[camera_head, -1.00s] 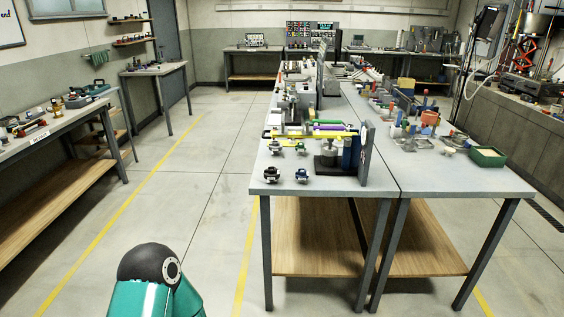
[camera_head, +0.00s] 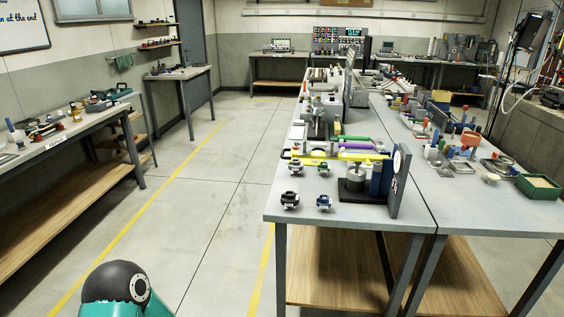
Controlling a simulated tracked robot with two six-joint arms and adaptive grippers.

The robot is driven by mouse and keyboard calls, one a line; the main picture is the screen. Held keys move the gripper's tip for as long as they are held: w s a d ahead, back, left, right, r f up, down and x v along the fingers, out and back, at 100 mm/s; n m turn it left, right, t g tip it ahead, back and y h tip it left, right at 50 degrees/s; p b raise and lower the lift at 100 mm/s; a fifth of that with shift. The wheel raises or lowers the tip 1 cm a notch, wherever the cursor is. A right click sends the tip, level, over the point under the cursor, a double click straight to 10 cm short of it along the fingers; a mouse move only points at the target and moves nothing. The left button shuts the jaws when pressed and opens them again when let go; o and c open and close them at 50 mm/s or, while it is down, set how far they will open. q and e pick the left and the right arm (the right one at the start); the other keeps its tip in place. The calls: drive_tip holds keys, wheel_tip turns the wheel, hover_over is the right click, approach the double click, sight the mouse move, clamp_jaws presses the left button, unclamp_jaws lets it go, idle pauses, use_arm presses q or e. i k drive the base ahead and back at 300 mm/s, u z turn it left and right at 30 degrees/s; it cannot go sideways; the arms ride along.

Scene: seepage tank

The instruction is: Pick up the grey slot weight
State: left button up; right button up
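I cannot make out a grey slot weight for certain among the small items. A grey cylindrical piece (camera_head: 355,181) sits on a dark base near the front of the middle table (camera_head: 300,208), beside a blue block (camera_head: 381,178) and an upright grey panel (camera_head: 399,182). Neither gripper is in view; only a teal and black part of my own arm shows at the bottom left.
A side bench (camera_head: 75,128) with a wooden shelf runs along the left wall. A second table (camera_head: 478,212) adjoins the middle one on the right, with a green tray (camera_head: 538,187) on it. The floor (camera_head: 205,210) between the left bench and the middle table is clear.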

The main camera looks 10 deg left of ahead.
sight(296, 164)
drive_tip(key=u, duration=0.2)
drive_tip(key=i, duration=1.3)
drive_tip(key=z, duration=0.1)
